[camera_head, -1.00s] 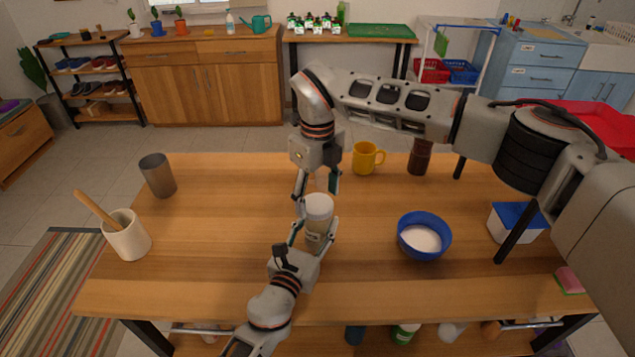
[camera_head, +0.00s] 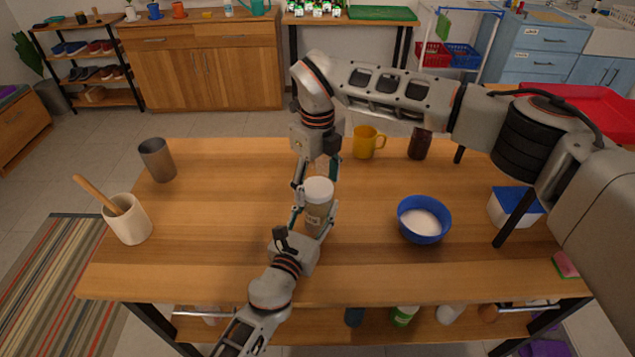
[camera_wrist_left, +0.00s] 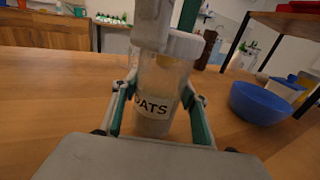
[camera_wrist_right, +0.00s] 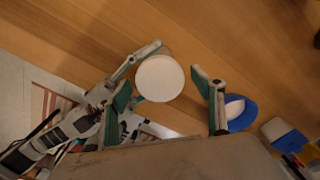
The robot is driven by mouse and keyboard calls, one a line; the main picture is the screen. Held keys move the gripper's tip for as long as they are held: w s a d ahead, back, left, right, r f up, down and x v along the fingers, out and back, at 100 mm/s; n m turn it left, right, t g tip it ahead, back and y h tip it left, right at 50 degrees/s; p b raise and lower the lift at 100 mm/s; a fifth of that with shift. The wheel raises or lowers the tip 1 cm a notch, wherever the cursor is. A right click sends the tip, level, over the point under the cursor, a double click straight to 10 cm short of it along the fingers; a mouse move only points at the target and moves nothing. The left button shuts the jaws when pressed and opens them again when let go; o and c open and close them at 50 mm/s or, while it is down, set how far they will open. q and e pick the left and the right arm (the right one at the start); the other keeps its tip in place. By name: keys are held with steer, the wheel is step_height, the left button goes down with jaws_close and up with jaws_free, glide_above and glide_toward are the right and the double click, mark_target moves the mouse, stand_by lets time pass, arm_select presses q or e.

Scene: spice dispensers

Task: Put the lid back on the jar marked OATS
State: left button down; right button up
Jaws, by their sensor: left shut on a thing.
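The OATS jar (camera_head: 316,214) stands upright on the wooden table, clear with pale contents; its label shows in the left wrist view (camera_wrist_left: 153,106). A white lid (camera_head: 319,188) sits on its mouth and shows as a round disc in the right wrist view (camera_wrist_right: 160,78). I cannot tell whether it is fully seated. My left gripper (camera_head: 313,222) is shut around the jar's body, one finger on each side. My right gripper (camera_head: 317,174) points down just above the lid, its fingers apart, with nothing seen gripped between them. One finger partly hides the lid in the left wrist view.
A blue bowl (camera_head: 424,220) of white powder stands right of the jar. A yellow mug (camera_head: 364,143) and dark jar (camera_head: 420,145) stand behind. A grey cup (camera_head: 156,160) and utensil crock (camera_head: 128,221) are at the left. The table between crock and jar is clear.

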stand_by(0.3)
step_height(320, 180, up, 12)
stand_by(0.5)
arm_select(q)
steer(key=c, duration=1.1)
jaws_free()
steer(key=shift+o, duration=0.2)
steer(key=v, duration=1.2)
